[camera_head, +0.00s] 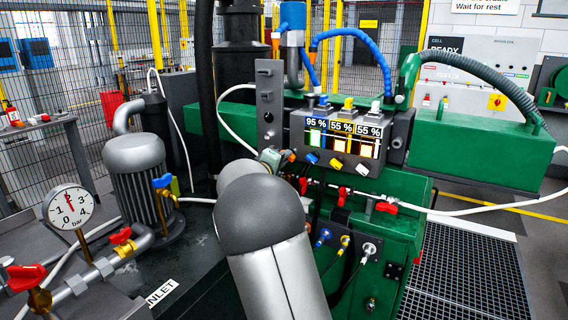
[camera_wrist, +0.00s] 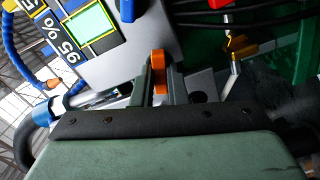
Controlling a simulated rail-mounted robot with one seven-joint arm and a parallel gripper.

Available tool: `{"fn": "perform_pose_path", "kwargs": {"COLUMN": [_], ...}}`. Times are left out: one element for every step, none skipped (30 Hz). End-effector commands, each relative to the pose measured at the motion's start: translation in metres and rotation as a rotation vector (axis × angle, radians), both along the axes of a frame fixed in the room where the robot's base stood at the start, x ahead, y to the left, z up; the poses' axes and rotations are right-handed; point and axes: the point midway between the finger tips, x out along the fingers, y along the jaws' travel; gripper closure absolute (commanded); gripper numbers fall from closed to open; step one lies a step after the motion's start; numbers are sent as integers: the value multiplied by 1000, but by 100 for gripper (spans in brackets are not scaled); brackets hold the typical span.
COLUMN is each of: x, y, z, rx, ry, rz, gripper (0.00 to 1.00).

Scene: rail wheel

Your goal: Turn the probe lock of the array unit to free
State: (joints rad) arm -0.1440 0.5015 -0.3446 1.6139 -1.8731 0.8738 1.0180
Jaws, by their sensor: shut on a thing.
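The array unit (camera_head: 300,134) is a grey box with three displays reading 95 %, 55 % and 55 %. It stands on green machinery right of centre in the head view, and its face shows tilted in the wrist view (camera_wrist: 100,60). A small orange handle (camera_wrist: 158,60), apparently the probe lock, stands beside the unit's lower left in the head view (camera_head: 289,156). My gripper (camera_wrist: 159,78) is shut on this handle, one finger on each side. My forearm and wrist hide part of the area below. Any lock markings are too small to read.
Blue, yellow and white knobs (camera_head: 337,164) sit under the displays, close right of my gripper. Red valve handles (camera_head: 342,196) and a pipe run below. Coloured connectors (camera_head: 345,242) with dark cables are lower still. A pressure gauge (camera_head: 69,207) and grey motor (camera_head: 137,180) stand left.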

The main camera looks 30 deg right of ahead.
Motion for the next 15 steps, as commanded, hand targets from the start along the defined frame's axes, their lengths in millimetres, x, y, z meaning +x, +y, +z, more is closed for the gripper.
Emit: {"fn": "perform_pose_path", "kwargs": {"x": [0,0,0,0,0,0,0,0,0,0,0,0,0,0,0], "y": [0,0,0,0,0,0,0,0,0,0,0,0,0,0,0], "z": [-4,-4,-3,-3,-3,-3,-3,-3,-3,-3,-2,-2,-2,-1,-1], "rx": [8,11,14,17,21,25,28,31,34,37,38,41,42,42,42], "ry": [-9,-14,-22,-27,-32,-39,-43,-48,-53,-56,-59,-61,-62,-62,-63], "rz": [-1,-1,-1,0,0,0,0,0,-1,-1,-1,-1,-1,-1,-1], "gripper": [100,100,100,100,100,100,100,100,100,100,100,100,100,100,100]}}
